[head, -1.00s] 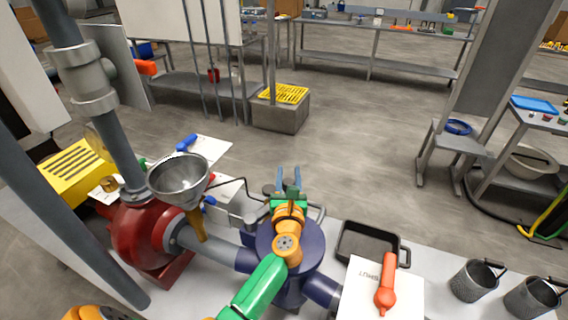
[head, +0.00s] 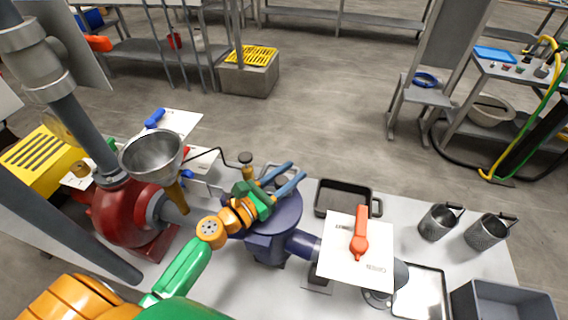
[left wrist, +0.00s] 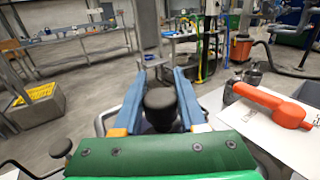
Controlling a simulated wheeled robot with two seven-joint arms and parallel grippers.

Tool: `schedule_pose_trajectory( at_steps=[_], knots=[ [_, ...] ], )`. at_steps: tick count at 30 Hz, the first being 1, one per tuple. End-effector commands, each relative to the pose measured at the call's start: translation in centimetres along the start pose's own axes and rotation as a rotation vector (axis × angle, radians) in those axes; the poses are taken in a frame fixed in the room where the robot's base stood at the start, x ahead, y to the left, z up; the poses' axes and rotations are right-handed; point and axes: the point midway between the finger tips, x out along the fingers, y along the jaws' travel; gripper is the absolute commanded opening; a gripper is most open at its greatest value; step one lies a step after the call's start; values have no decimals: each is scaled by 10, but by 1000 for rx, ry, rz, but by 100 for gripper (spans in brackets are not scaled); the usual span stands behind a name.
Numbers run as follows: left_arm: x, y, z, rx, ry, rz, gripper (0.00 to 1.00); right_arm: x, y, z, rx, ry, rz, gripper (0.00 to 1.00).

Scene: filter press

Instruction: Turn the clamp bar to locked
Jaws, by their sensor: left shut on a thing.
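The filter housing is a dark blue round vessel (head: 268,245) on the bench in the head view, with pipes on both sides. My left gripper (head: 297,169) lies over its top, its blue fingers pointing up and right. In the left wrist view, its fingers (left wrist: 162,78) stand on both sides of a black, round-topped knob (left wrist: 160,105), which appears to be the clamp bar's grip. The gripper is shut on it. A grey metal loop (left wrist: 104,118) shows just left of the fingers. My gripper hides most of the bar and any lock mark. My right gripper is not in view.
A red-orange lever (head: 360,235) sits on a white labelled plate right of the housing. A dark-topped brass fitting (head: 246,160), a steel funnel (head: 152,155) and a red pump (head: 125,218) stand left. A black tray (head: 343,197) and two metal cups (head: 438,222) stand right.

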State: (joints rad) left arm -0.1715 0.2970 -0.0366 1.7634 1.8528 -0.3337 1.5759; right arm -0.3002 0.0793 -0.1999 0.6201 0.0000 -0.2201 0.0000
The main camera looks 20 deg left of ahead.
Motion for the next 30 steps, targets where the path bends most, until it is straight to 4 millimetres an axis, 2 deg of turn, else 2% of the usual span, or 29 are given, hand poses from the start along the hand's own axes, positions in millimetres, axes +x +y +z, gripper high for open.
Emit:
schedule_pose_trajectory(
  at_steps=[1, 12, 30],
  knots=[
    [-4, -5, -7, -2, 10, -35, 0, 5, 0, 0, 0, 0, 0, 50],
    [-22, -25, -7, -2, 11, -214, 0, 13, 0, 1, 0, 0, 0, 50],
    [-27, -30, -7, -3, 14, -260, 0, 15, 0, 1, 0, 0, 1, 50]
  ],
)
